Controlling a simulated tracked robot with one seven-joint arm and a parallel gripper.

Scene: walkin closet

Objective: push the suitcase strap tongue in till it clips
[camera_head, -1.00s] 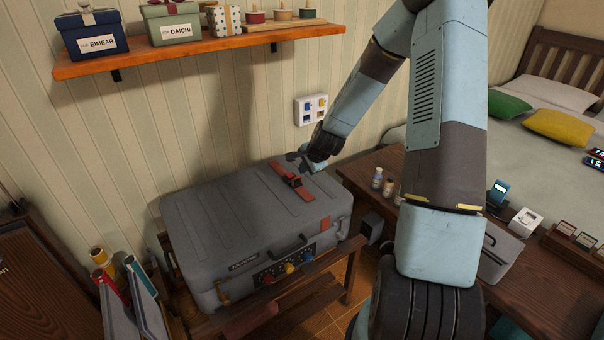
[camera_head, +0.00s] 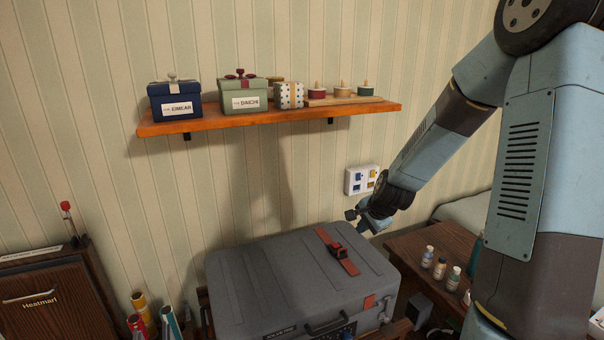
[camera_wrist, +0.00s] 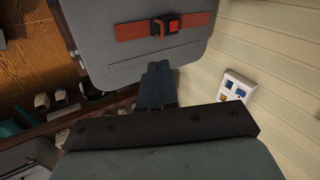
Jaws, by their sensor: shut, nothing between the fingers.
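A grey suitcase (camera_head: 270,285) lies flat on a wooden stand. A red strap (camera_head: 350,267) with a dark buckle (camera_head: 337,250) runs across its lid near the right end. In the wrist view the strap (camera_wrist: 132,32) and the buckle with its red centre (camera_wrist: 172,26) show near the top, and strap shows on both sides of the buckle. I cannot tell whether the tongue is fully seated. My gripper (camera_head: 352,213) is shut and empty, beyond the suitcase's back right edge and apart from the strap. Its fingers (camera_wrist: 157,72) show below the buckle in the wrist view.
A wall shelf (camera_head: 290,113) with gift boxes hangs above the suitcase. A wall switch panel (camera_head: 362,180) is close behind my gripper. A wooden table (camera_head: 412,250) with small bottles stands to the right. Rolled tubes (camera_head: 140,302) stand at the left.

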